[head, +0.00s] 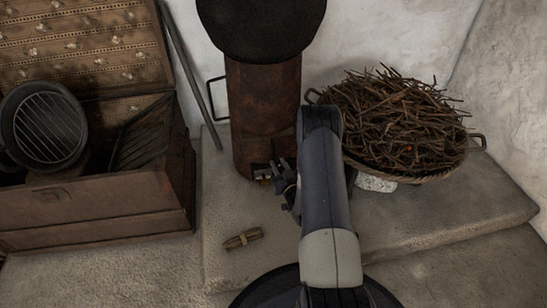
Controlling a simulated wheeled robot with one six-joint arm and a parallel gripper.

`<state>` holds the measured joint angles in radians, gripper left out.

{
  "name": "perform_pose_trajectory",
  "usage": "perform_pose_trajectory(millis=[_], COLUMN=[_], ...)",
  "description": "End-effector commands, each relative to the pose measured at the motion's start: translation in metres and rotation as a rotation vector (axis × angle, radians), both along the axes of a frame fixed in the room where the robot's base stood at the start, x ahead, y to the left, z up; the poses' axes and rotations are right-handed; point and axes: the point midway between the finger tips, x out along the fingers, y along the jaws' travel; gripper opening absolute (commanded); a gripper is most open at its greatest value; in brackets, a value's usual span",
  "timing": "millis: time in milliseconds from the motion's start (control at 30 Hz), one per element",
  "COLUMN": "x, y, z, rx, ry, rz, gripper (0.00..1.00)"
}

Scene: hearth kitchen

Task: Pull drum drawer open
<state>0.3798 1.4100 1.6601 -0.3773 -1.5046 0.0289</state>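The drum (262,112) is a rusty brown upright cylinder at the top centre, on the raised stone ledge. A wide black round top (262,28) covers it. My gripper (266,173) is at the drum's lower front, very close to it or touching. A dark opening and a small brassy part show around the fingertips. The drawer itself cannot be made out clearly, as the gripper and arm cover much of that spot. The fingers are small and dark here, and I cannot tell whether they are open, shut or holding something.
A basket of twigs (395,125) stands right of the drum, with a pale stone (375,183) beneath its front. An open wooden chest (85,212) with a dark grated pan (48,125) is at left. A small tied bundle (243,238) lies on the ledge, with clear space around it.

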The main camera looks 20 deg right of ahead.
Motion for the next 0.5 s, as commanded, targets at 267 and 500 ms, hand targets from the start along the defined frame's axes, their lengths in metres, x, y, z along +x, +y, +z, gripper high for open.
perform_pose_trajectory(millis=[267,500], x=[0.045,0.056], y=[0.000,0.000], z=[-0.002,0.000], rx=[0.000,0.000], ry=[-0.002,0.000], rz=[0.001,-0.001], gripper=[0.25,0.25])
